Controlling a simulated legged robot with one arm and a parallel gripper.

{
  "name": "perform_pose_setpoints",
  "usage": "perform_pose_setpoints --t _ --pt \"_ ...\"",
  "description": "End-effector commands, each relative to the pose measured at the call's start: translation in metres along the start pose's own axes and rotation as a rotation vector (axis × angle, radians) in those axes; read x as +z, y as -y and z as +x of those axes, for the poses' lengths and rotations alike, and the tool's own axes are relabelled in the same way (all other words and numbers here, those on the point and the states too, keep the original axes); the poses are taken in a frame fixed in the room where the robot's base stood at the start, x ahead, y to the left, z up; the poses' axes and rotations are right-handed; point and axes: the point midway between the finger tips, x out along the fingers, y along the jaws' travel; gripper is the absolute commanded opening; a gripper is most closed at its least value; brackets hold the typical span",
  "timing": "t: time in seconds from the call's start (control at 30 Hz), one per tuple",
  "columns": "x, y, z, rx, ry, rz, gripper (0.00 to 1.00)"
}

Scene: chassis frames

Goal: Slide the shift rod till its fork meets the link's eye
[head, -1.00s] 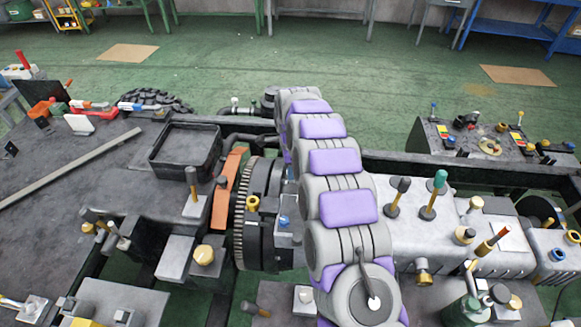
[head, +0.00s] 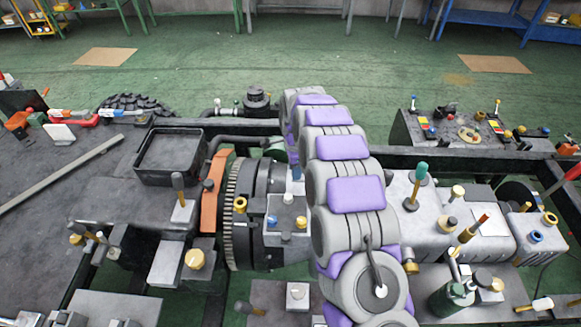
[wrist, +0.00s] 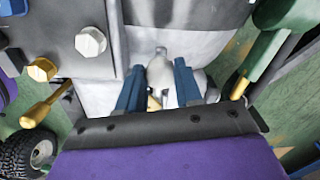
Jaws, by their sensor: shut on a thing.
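My gripper (wrist: 159,88) shows in the wrist view as two blue fingers. They are closed in on a small pale grey piece with a rounded top (wrist: 160,68), which appears to be part of the shift rod. A small yellowish end shows low between the fingers. The rod's fork and the link's eye cannot be made out clearly in either view.
In the wrist view, silver (wrist: 90,41) and brass (wrist: 42,69) bolt heads and a brass handle (wrist: 45,110) stand left; a green handle (wrist: 270,40) is close at right. In the head view, a grey gearbox (head: 440,220) with several levers lies right of my arm, a toothed flywheel (head: 233,210) left.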

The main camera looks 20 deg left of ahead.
Motion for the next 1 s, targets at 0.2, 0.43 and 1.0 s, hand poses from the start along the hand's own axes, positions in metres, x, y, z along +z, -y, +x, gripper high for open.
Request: perform_pose_setpoints --t 0.2,0.43,1.0 --pt "-0.002 0.004 -0.004 -0.014 -0.002 0.001 0.48" --pt "0.0 0.002 -0.002 -0.008 -0.001 0.0 0.6" --pt "-0.001 0.003 -0.07 -0.011 -0.001 0.001 0.6"
